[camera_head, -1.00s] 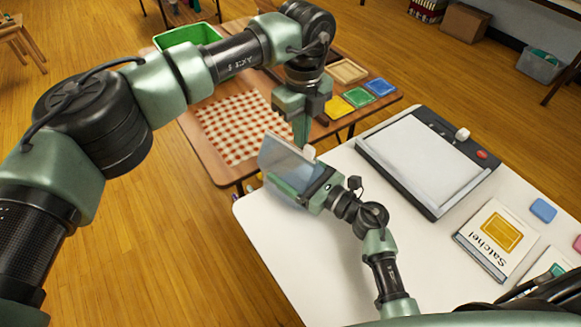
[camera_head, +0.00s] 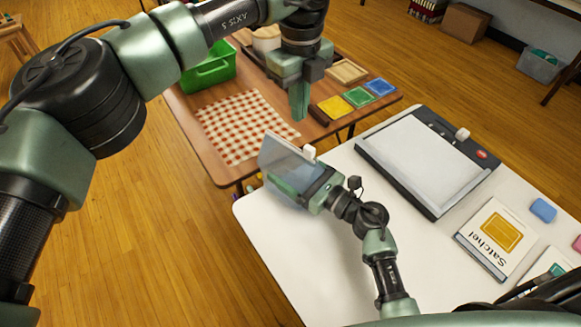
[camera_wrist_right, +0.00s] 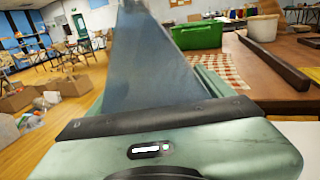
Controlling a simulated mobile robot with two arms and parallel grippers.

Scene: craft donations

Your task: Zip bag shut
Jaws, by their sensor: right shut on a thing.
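In the right wrist view the pouch (camera_wrist_right: 150,65) rises from the jaws (camera_wrist_right: 155,118). A small white piece (camera_head: 309,152), perhaps the zip slider, shows at the bag's upper right edge. My left gripper (camera_head: 299,102) points down above and behind the bag, apart from it, with nothing seen in it. Its fingers look close together, but I cannot tell whether they are shut.
The white table (camera_head: 300,255) carries a grey-framed board (camera_head: 425,160), a Satchel card (camera_head: 495,238) and a blue block (camera_head: 543,210). The wooden table behind holds a checked cloth (camera_head: 240,127), green bin (camera_head: 208,68) and coloured squares (camera_head: 357,97). The white table's left part is clear.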

